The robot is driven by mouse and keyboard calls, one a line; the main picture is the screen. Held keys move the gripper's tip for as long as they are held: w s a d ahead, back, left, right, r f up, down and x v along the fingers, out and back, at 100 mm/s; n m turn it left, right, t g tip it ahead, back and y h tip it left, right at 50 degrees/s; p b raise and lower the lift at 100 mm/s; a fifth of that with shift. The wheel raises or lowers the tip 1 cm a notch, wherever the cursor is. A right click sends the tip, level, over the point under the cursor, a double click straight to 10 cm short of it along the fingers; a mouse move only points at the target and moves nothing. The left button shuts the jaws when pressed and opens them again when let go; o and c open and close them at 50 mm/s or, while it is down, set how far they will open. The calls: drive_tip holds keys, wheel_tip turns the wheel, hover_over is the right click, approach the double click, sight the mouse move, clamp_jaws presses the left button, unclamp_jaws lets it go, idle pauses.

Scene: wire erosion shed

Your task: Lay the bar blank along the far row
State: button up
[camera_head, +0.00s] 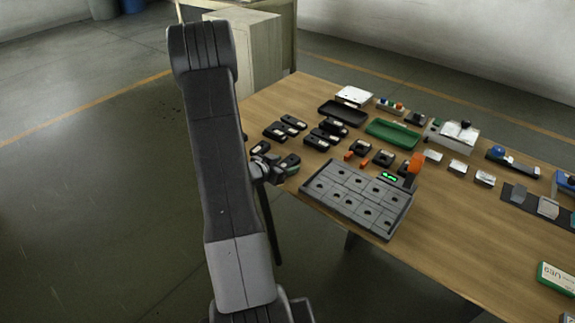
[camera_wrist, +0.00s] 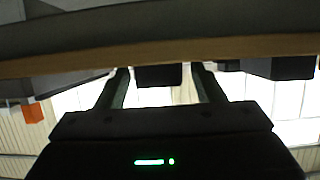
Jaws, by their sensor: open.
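A grey tray (camera_head: 350,207) with two rows of square cells, each with a round hole, lies near the table's front left edge; its far row looks empty. I cannot tell for sure which piece is the bar blank. Several dark blocks with pale labels (camera_head: 275,133) lie behind the tray, towards the table's left edge. My gripper (camera_head: 278,168) is at the table's left edge, beside the tray's left corner, partly hidden by my arm. In the wrist view my gripper (camera_wrist: 160,82) has its two fingers apart, with a dark block (camera_wrist: 158,75) showing beyond and between them.
Small orange pieces (camera_head: 364,146) and an upright orange part (camera_head: 414,165) stand behind the tray. A green tray (camera_head: 393,134) and a black tray (camera_head: 342,112) lie farther back. Several metal pieces and fixtures fill the right. Bare wood (camera_head: 450,235) lies right of the grey tray.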

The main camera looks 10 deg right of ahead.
sight(283, 165)
clamp_jaws()
drive_tip(key=shift+r, duration=0.1)
wheel_tip(283, 165, up, 10)
drive_tip(key=p, duration=0.2)
drive_tip(key=shift+t, duration=0.3)
drive_tip(key=w+a+f+n+t+y+p, duration=0.1)
drive_tip(key=a+f+n+t+y+p, duration=0.35)
drive_tip(key=a+n+y, duration=0.85)
drive_tip(key=s+a+f+m+h, duration=0.2)
drive_tip(key=s+f, duration=0.3)
drive_tip(key=f, duration=0.2)
drive_tip(key=shift+a+b, duration=0.3)
